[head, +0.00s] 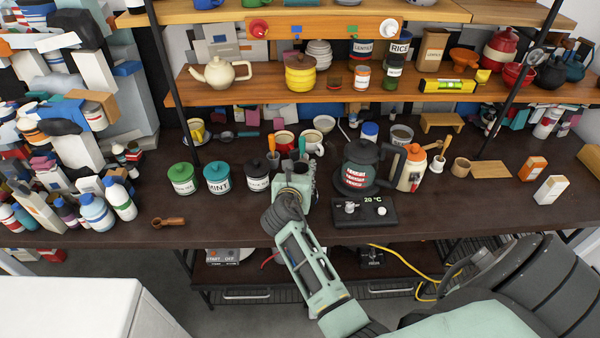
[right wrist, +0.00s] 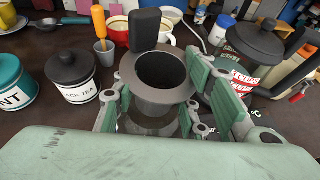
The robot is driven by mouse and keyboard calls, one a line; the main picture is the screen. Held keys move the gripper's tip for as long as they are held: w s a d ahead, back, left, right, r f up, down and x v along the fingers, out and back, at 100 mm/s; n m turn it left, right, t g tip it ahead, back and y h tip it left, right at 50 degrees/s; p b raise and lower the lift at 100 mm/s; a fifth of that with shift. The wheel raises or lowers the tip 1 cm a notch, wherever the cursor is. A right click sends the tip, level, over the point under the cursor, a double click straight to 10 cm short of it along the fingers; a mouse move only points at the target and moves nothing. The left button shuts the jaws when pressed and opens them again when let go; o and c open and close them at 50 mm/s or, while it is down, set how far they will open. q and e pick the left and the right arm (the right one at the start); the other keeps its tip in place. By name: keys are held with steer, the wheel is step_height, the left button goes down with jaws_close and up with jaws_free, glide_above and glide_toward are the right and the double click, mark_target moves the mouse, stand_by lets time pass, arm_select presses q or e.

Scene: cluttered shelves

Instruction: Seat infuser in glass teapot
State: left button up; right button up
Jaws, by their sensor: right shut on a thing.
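In the right wrist view, a grey metal infuser (right wrist: 157,78) with a wide rim and a dark open inside stands between the fingers of my right gripper (right wrist: 165,85). A black upright tab (right wrist: 145,28) shows at its far edge. My right gripper is shut on the infuser, with green pads on either side. Below the rim is a greyish, see-through-looking body (right wrist: 150,126); I cannot tell whether it is the glass teapot. In the head view my right gripper (head: 294,185) is over the front middle of the counter and hides most of what it holds. My left gripper is not in view.
A black kettle (head: 362,165) on its base (head: 364,212) stands close to the right. A black-lidded tea jar (head: 257,176) stands close left, beside a mint jar (head: 217,178). Cups (head: 311,144) stand behind. The counter's front left (head: 215,222) is mostly clear; a shelf (head: 330,94) runs above.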

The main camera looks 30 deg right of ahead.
steer(key=shift+f, duration=0.15)
stand_by(0.3)
steer(key=shift+f+b, duration=0.4)
steer(key=shift+f, duration=0.15)
steer(key=o, duration=1.2)
steer(key=v, duration=0.7)
steer(key=shift+s+a+r, duration=0.1)
steer(key=shift+s+a, duration=0.05)
steer(key=shift+s, duration=0.05)
